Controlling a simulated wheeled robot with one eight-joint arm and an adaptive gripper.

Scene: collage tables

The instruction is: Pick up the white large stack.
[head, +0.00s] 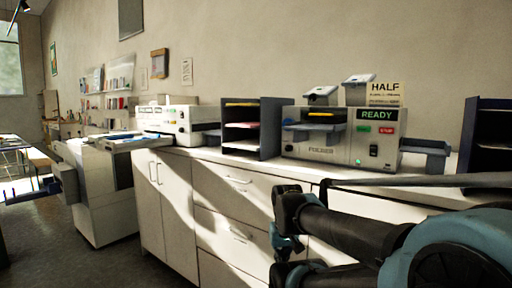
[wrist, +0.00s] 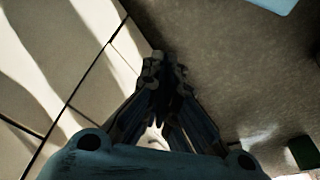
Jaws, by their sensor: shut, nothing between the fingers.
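I cannot make out for certain a white large stack in either view. A dark paper sorter (head: 269,130) on the white counter holds a yellow sheet or stack (head: 240,104), a pinkish one (head: 241,125) and a pale, whitish one (head: 238,151) on separate shelves. My gripper (wrist: 165,62) is shut and empty in the wrist view. It points down beside the pale cabinet fronts, over the grey floor, away from the sorter. In the head view my arm crosses the lower right, and the fingertips cannot be made out there.
A folding machine (head: 335,150) with a READY display stands right of the sorter. Another white machine (head: 178,121) stands on its left. A second dark sorter (head: 482,125) is at the right edge. The cabinet (head: 215,210) fronts the counter. Floor (head: 105,260) shows at lower left.

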